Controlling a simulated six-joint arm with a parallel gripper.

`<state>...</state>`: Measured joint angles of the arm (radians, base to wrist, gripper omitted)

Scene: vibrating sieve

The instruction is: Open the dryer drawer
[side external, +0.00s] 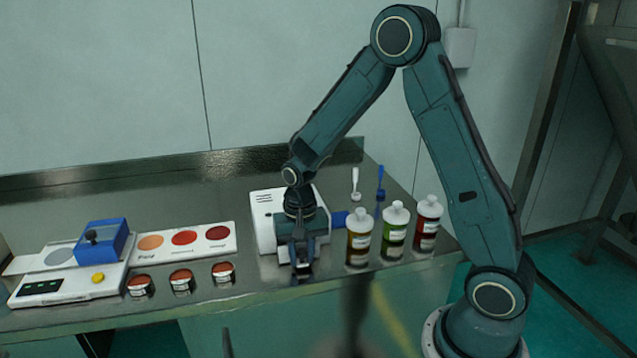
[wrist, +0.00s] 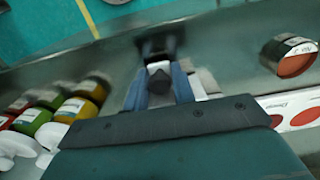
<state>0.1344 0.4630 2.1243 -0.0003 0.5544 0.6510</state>
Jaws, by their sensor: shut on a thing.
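The dryer (side external: 266,222) is a white box on the bench in the side view, partly hidden behind my wrist. My gripper (side external: 301,268) points down at the front of the dryer, near the bench's front edge. In the wrist view my gripper (wrist: 158,82) has its two blue-grey fingers closed on a dark, rounded drawer handle (wrist: 159,80). The drawer itself is mostly hidden by my gripper, so I cannot tell how far out it stands.
Bottles of yellow (side external: 359,240), green (side external: 394,228) and red (side external: 428,222) stand close to the right. Three small jars (side external: 181,281), a colour chart (side external: 186,242) and a scale (side external: 68,286) with a blue box (side external: 105,243) lie to the left.

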